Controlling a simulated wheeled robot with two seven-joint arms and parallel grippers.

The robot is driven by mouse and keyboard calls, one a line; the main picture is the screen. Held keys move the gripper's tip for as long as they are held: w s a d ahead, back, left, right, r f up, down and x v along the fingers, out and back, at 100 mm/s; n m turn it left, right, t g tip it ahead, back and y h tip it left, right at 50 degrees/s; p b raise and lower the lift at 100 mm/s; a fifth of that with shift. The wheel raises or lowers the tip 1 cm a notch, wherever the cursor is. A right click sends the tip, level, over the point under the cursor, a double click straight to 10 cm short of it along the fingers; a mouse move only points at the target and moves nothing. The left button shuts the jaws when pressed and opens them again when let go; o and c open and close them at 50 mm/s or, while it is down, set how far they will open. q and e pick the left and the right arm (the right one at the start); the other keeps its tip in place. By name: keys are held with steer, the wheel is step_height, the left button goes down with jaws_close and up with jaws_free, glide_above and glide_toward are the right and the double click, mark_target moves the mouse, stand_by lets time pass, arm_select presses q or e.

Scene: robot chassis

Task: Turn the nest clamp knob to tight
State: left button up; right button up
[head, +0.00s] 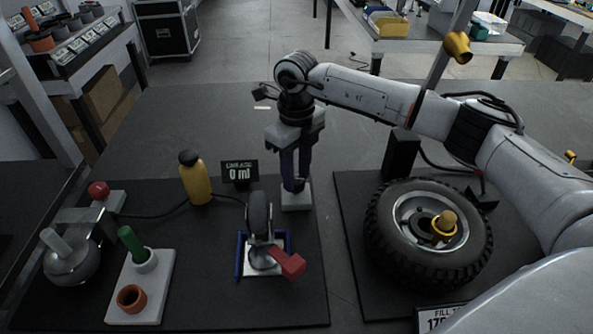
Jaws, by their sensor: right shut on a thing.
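My right gripper (295,186) points straight down over a small light grey block (297,203) on the left black mat. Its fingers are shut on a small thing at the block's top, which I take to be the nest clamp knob. The fingers hide most of it, so its turn position cannot be read. Just left of the block is the nest (262,268), with blue side rails and a small dark wheel (258,212) standing upright in it. A red block-shaped handle (290,264) sticks out at its front right. My left gripper is not in view.
A yellow bottle (196,182) and a "0 ml" display (240,172) stand left of the gripper. A green-handled tool (131,241), an orange ring (131,298) and a grey round vessel (70,262) are further left. A large tyre (428,234) lies on the right mat (352,200).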

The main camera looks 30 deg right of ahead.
mark_target(296, 178)
steer(key=shift+r+m, duration=0.1)
steer(key=shift+m, duration=1.8)
steer(key=o, duration=1)
steer(key=shift+o, duration=0.2)
steer(key=shift+r, duration=0.1)
step_height(296, 178, up, 10)
